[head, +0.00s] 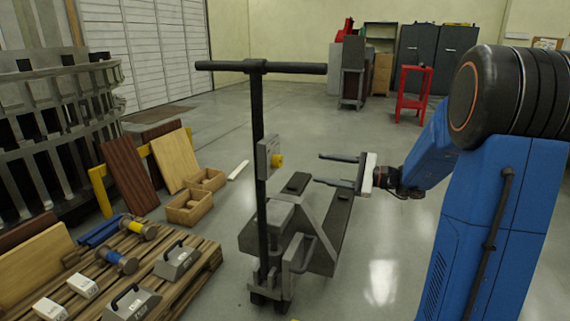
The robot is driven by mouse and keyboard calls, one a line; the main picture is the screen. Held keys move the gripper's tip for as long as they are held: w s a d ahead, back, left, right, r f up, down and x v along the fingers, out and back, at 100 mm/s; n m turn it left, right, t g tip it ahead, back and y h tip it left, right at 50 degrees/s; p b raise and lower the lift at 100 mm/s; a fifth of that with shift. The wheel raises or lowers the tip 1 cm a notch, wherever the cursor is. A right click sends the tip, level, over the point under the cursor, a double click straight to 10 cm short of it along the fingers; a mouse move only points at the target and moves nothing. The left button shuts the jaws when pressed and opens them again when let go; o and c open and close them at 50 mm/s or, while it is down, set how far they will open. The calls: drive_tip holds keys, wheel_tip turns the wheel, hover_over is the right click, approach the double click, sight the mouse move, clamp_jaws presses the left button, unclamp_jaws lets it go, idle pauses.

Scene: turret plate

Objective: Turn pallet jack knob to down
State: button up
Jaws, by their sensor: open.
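The pallet jack (259,180) stands upright in the middle of the head view, with a black T-shaped handle and grey forks behind it. A small grey plate (268,158) is fixed to its handle post. The fingertips look clear of the knob. The knob's pointer direction is too small to tell.
A wooden pallet (190,290) with grey weights and hammers lies at front left. Wooden boxes (190,207) and leaning boards (130,175) stand behind it. A red stand (413,95) and dark cabinets (455,58) are at the back. The floor right of the jack is clear.

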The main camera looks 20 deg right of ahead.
sight(281, 162)
drive_tip(key=x, duration=1.4)
drive_tip(key=shift+d, duration=0.1)
drive_tip(key=c, duration=1)
drive_tip(key=shift+c, duration=0.2)
